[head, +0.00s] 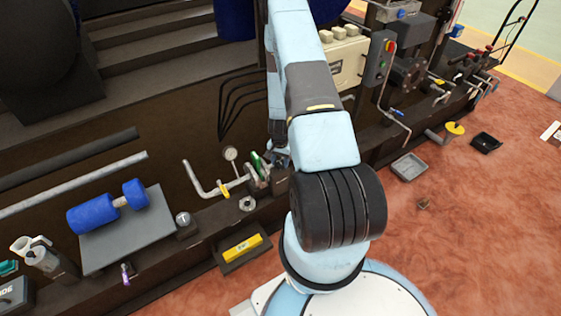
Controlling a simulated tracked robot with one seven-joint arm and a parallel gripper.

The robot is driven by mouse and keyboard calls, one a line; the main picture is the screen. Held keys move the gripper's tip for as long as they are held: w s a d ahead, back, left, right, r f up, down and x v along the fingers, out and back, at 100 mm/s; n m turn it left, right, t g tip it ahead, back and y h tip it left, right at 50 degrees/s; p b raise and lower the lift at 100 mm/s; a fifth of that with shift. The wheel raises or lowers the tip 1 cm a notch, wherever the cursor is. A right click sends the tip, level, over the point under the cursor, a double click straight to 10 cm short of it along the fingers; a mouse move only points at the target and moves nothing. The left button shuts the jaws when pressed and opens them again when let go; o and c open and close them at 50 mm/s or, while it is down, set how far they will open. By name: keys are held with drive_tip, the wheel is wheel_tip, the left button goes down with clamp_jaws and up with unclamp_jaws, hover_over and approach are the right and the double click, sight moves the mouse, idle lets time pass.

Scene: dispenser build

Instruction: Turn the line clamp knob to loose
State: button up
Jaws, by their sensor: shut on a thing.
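My gripper (281,160) is partly hidden behind my own arm. It reaches down to the dark clamp block (262,175) at the end of the bent grey pipe. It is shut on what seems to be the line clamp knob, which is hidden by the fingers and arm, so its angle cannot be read. A green part (257,160) stands on the block just left of the gripper. A round gauge (231,154) and a yellow valve handle (223,190) sit on the pipe (200,183) to the left.
A blue roller (92,214) lies on a grey plate (120,250) at left. A yellow block (243,247) lies in a dark tray in front. A grey tray (409,167) and a black tray (486,143) lie on the reddish floor at right. A control box (378,62) stands behind.

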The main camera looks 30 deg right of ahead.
sight(280, 161)
drive_tip(key=shift+w, duration=0.15)
idle(0.4)
drive_tip(key=o, duration=1)
drive_tip(key=shift+o, duration=0.2)
drive_tip(key=shift+r, duration=0.1)
wheel_tip(280, 161, up, 14)
drive_tip(key=shift+f, duration=0.25)
